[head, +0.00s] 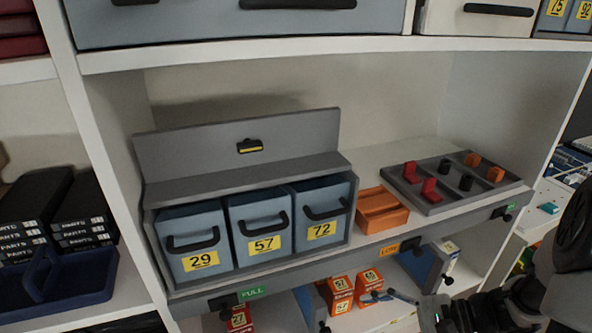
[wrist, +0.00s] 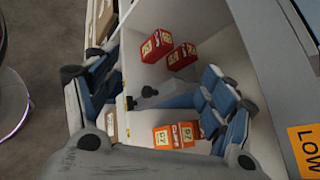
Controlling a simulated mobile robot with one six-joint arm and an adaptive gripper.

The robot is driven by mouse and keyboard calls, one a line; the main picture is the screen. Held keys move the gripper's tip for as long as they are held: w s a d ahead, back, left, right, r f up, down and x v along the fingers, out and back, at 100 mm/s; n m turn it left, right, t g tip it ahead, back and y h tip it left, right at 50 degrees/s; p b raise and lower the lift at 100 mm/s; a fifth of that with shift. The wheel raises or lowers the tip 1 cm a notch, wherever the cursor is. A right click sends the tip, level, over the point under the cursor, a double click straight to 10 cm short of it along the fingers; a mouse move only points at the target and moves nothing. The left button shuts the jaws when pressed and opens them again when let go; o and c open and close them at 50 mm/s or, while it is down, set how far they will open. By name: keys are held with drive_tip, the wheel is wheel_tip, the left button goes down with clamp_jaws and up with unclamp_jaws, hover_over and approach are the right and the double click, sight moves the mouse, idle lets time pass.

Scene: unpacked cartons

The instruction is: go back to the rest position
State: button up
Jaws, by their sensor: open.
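My gripper (head: 440,312) is at the lower right of the head view, dark and partly cut off by the bottom edge. It is in front of the lower shelf, below the grey shelf edge, and the jaws are open. I see nothing held in it. The wrist view looks into the lower shelf space, with red cartons (wrist: 181,56) and orange-red cartons (wrist: 176,136) standing there.
The shelf above holds a grey rack with blue bins (head: 262,222) numbered 29, 57 and 72, an orange tray (head: 382,222) and a grey pegged tray (head: 430,205). Blue dividers (head: 425,268) stand below near my gripper. A dark blue tote (head: 75,290) is at the left.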

drive_tip(key=s+a+r+n+t+h, duration=0.2)
drive_tip(key=s+r+n+h, duration=1)
drive_tip(key=s+r+n, duration=0.1)
drive_tip(key=shift+s+r+n+h, duration=0.2)
drive_tip(key=shift+r+n+h, duration=0.2)
drive_tip(key=shift+r+n, duration=0.4)
idle(0.7)
